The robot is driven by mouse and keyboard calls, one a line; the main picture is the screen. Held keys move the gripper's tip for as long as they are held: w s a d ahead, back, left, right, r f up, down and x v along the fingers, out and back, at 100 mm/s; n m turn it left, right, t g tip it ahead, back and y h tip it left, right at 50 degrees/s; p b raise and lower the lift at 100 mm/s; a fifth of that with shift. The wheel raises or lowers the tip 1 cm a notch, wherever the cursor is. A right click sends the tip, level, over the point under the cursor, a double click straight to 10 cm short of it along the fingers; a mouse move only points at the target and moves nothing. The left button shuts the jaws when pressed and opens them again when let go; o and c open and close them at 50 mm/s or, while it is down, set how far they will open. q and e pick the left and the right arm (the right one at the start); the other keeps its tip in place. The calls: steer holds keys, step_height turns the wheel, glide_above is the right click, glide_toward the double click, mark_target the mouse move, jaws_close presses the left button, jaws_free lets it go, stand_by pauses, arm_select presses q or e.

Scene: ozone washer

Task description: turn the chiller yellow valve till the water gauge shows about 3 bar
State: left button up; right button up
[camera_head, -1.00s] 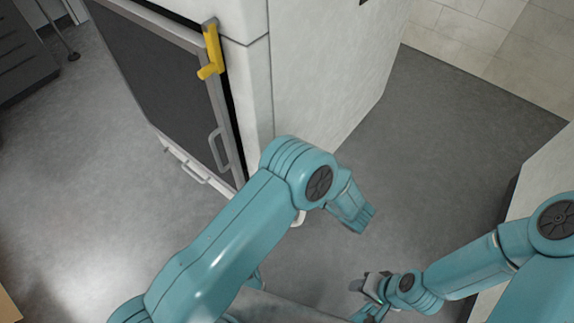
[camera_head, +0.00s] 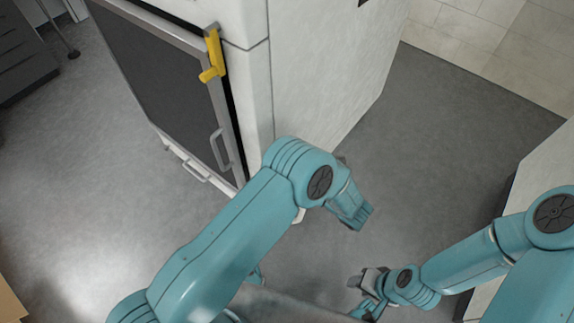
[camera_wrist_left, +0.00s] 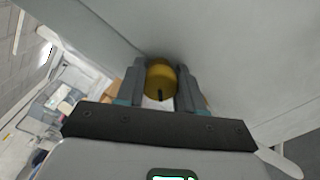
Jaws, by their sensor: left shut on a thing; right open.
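A round yellow valve knob (camera_wrist_left: 161,80) with a dark slot in its face shows in the left wrist view. My left gripper (camera_wrist_left: 160,88) has one finger on each side of the knob and is shut on it. In the head view the left gripper and the knob cannot be made out; my left arm bends in front of the white cabinet. My right gripper (camera_head: 368,281) is open and empty, low over the floor at the lower right. No water gauge is in view.
A white cabinet (camera_head: 310,70) with a dark door (camera_head: 160,75) stands at the upper middle. A yellow handle (camera_head: 213,57) sits on its door edge. A pale surface (camera_head: 548,165) is at the right. Grey floor (camera_head: 440,120) is clear between them.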

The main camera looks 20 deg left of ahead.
arm_select(q)
steer(key=shift+w+r+m, duration=0.1)
steer(key=shift+r+m, duration=0.05)
steer(key=shift+m, duration=0.45)
steer(key=o, duration=1)
steer(key=shift+o, duration=0.2)
arm_select(e)
steer(key=shift+r, duration=0.1)
